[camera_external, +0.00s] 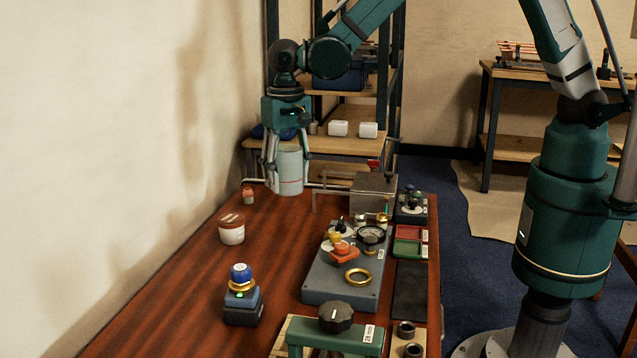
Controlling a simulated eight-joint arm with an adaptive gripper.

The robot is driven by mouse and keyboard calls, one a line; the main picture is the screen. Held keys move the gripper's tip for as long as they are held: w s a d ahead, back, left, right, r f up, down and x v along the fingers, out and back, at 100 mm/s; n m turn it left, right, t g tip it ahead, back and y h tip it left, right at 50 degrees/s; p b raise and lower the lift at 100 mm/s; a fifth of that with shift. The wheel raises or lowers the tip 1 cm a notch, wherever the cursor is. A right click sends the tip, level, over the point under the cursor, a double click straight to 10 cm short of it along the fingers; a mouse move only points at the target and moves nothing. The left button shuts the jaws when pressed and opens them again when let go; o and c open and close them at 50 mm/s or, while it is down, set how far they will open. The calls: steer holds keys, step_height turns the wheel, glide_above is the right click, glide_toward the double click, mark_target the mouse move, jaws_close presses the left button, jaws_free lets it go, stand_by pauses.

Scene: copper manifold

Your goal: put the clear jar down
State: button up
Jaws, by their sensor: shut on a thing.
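The jar is upright. I cannot tell whether its bottom touches the brown wooden table (185,290) or hangs just above it.
A small red-topped item (248,196) and a white tub with a brown lid (231,229) stand to the left. A metal pipe frame and grey box (373,191) are right of the jar. A grey gauge panel (345,290) and blue-knobbed device (242,300) stand nearer.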

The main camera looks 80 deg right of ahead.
steer(key=w+d, duration=0.2)
steer(key=d, duration=1.9)
steer(key=shift+d+r+b, duration=0.15)
steer(key=shift+d+b, duration=0.05)
steer(key=shift+b, duration=0.25)
steer(key=shift+f+b, duration=0.8)
steer(key=shift+f, duration=2.3)
steer(key=shift+f+b, duration=0.5)
steer(key=shift+f, duration=1.4)
steer(key=shift+f, duration=0.15)
steer(key=o, duration=0.7)
steer(key=shift+o, duration=0.9)
